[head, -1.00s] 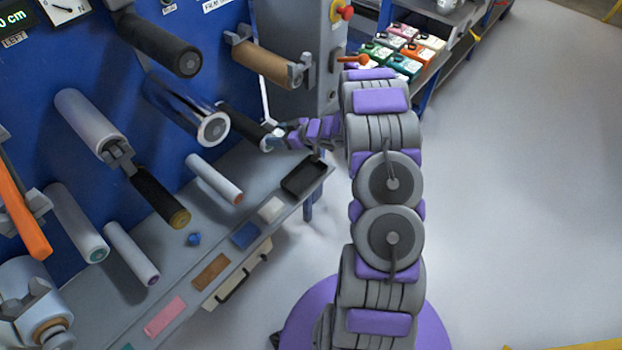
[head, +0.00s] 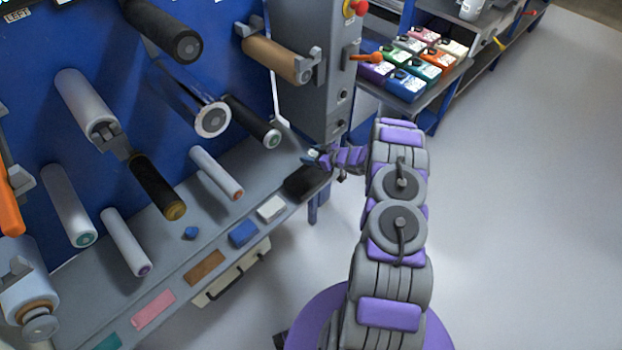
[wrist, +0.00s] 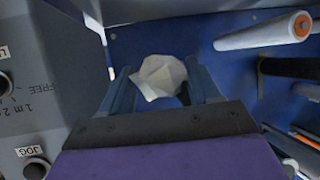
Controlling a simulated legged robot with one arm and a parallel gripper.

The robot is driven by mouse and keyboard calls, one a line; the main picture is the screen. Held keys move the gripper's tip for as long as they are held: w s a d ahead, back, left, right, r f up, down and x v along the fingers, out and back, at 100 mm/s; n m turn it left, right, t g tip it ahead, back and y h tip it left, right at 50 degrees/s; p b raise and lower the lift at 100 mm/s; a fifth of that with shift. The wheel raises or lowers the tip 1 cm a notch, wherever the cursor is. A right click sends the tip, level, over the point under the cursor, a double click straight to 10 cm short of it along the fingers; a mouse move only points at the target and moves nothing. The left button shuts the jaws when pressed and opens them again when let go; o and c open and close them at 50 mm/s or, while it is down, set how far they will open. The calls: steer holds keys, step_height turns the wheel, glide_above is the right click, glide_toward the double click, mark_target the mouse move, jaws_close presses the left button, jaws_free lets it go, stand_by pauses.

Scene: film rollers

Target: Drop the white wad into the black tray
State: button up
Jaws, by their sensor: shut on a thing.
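The white wad (wrist: 160,78) is crumpled and faceted. In the wrist view it sits between the two blue fingers of my gripper (wrist: 163,88), which is shut on it. In the head view my gripper (head: 318,158) is small, with a bit of the white wad (head: 314,153) showing at its tip. The black tray (head: 304,184) lies on the grey ledge at its right end. My gripper appears just above and slightly right of the tray in the picture; its height over it is hard to tell. The tray does not show clearly in the wrist view.
On the ledge (head: 178,262) left of the tray are a white block (head: 271,208), a blue block (head: 243,233) and a blue wad (head: 190,233). Several rollers stick out from the blue panel. A grey control box (head: 318,90) stands behind my gripper.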

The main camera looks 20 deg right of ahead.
step_height(320, 180, down, 5)
steer(key=shift+d+f+b, duration=0.1)
steer(key=shift+b, duration=0.75)
steer(key=o, duration=0.7)
steer(key=shift+c, duration=0.2)
steer(key=o, duration=0.4)
steer(key=shift+d, duration=0.25)
steer(key=shift+o, duration=0.2)
steer(key=shift+a, duration=0.1)
steer(key=p+v, duration=0.3)
steer(key=v, duration=1.4)
steer(key=shift+s, duration=0.15)
